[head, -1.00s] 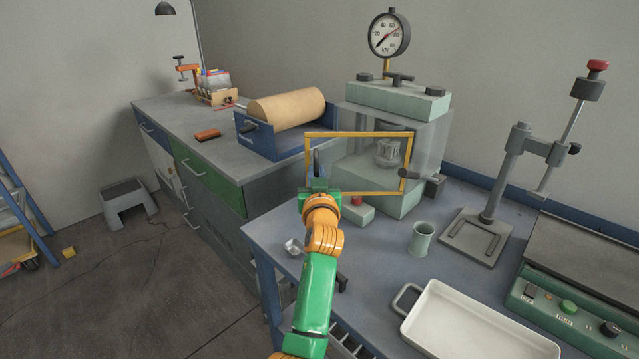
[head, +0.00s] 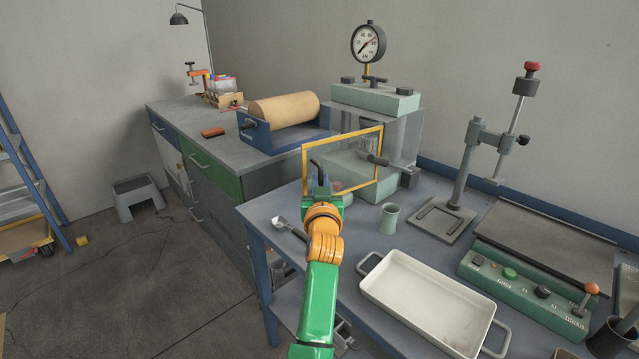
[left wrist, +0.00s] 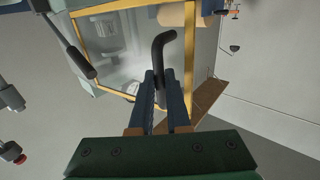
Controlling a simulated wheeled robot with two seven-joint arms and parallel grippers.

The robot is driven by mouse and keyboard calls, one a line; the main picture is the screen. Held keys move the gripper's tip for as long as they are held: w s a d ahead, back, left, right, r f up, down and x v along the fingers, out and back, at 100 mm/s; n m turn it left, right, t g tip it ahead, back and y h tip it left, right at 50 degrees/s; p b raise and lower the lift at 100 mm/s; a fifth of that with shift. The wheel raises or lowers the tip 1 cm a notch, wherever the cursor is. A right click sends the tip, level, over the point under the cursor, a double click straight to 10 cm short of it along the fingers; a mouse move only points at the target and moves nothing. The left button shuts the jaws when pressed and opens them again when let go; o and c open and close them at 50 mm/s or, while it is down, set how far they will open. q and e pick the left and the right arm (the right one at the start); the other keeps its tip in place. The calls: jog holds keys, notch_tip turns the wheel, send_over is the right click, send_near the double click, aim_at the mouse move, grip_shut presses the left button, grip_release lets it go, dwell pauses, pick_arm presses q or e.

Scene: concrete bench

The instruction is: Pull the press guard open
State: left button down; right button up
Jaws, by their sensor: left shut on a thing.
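The press (head: 375,96) stands at the back of the blue bench, with a dial gauge on top. Its guard is a clear panel in a yellow frame (head: 342,136). The guard stands out at an angle from the press front, its left side away from the press body. A dark bent handle (head: 316,166) is on the guard's left side. My left gripper (head: 322,188) is shut on this handle. In the left wrist view the handle (left wrist: 160,48) rises from between the fingers (left wrist: 165,85), with the yellow frame (left wrist: 203,58) behind. My right gripper is not in view.
A green cup (head: 390,218) and a white tray (head: 425,300) stand to the right of my left arm. A metal scoop (head: 288,228) lies to its left. A grey stand (head: 465,165) and a green control box (head: 520,285) are further right.

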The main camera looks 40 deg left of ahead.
pick_arm(q)
jog(key=shift+d, duration=0.15)
jog(key=c, duration=0.9)
grip_release()
jog(key=shift+w, duration=0.15)
jog(key=shift+w+d, duration=0.1)
